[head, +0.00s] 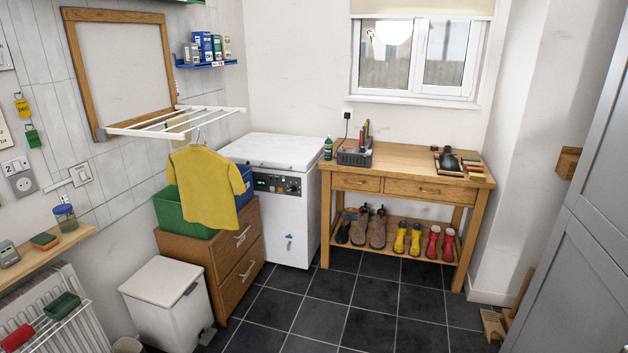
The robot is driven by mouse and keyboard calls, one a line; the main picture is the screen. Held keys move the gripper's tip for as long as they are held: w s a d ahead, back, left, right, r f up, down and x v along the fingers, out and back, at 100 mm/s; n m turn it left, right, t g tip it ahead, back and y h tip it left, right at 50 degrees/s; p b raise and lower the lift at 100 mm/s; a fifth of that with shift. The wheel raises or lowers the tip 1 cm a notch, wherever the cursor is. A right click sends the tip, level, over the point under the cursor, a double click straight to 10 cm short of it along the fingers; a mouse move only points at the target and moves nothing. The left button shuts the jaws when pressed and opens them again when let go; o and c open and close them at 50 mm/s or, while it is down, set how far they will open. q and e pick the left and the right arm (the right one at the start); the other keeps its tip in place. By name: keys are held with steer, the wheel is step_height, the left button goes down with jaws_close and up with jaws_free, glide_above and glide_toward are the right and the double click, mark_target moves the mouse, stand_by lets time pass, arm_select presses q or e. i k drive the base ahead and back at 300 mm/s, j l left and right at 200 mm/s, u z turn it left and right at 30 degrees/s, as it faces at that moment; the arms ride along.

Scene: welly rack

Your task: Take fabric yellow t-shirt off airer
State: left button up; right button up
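The yellow t-shirt (207,187) hangs on a hanger below the airer (180,120), in the left part of the head view. The airer is a white rack of bars folded out from a wooden frame on the left wall. The shirt hangs in front of a green crate (175,212) and a blue crate (245,182), and hides parts of both. Neither of my grippers shows in the view.
The crates stand on a brown drawer unit (238,265). A white bin (165,300) stands before it, and a white appliance (285,205) to its right. A wooden bench (415,185) with boots below is at the back. The dark tiled floor (350,315) is clear.

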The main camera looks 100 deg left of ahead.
mark_target(207, 182)
steer(key=j+u, duration=0.15)
steer(key=u, duration=4.45)
steer(key=i+l+u, duration=0.15)
steer(key=l+u, duration=0.2)
steer(key=i+l+u, duration=0.15)
steer(key=l+u, duration=0.35)
steer(key=l, duration=0.35)
steer(key=i+l+u, duration=0.15)
steer(key=l, duration=0.4)
steer(key=l+u, duration=0.2)
steer(key=l, duration=1.7)
